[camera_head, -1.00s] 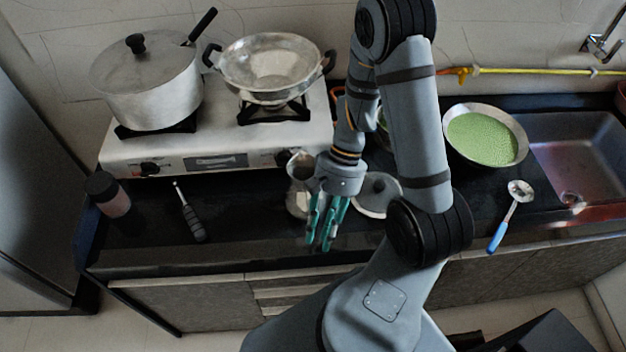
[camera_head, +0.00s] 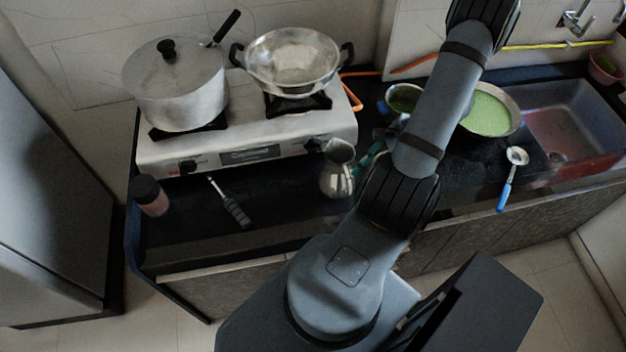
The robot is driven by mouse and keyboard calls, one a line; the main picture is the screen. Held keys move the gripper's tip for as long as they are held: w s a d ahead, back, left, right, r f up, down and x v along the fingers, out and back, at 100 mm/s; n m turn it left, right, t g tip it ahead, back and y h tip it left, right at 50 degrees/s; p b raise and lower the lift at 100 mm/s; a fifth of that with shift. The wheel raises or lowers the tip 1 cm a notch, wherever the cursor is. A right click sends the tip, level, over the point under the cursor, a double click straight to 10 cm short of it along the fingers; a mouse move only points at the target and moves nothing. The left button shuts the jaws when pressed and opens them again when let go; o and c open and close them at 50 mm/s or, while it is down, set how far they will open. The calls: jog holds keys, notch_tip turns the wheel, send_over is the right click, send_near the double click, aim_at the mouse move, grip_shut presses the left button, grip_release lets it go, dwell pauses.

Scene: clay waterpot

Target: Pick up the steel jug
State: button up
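The steel jug (camera_head: 337,172) stands upright on the black counter, just in front of the stove's right end. It is a small, shiny, round-bellied jug with its open top facing up. My gripper (camera_head: 368,158) is just right of the jug, mostly hidden behind my arm. Only a bit of its teal fingers shows, close to the jug's right side. I cannot tell whether they touch it or how far apart they are.
The stove (camera_head: 250,150) holds a lidded pot (camera_head: 178,95) and a steel wok (camera_head: 290,65). A dark-lidded jar (camera_head: 150,197) and a black-handled utensil (camera_head: 232,205) lie left of the jug. A bowl of green food (camera_head: 490,112), a blue-handled ladle (camera_head: 507,185) and the sink (camera_head: 580,130) are at right.

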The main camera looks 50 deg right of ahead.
aim_at(347, 194)
jog(key=shift+s+p+x, duration=0.2)
jog(key=shift+p+x, duration=0.25)
jog(key=shift+x, duration=4.25)
jog(key=shift+d+f, duration=0.1)
grip_shut()
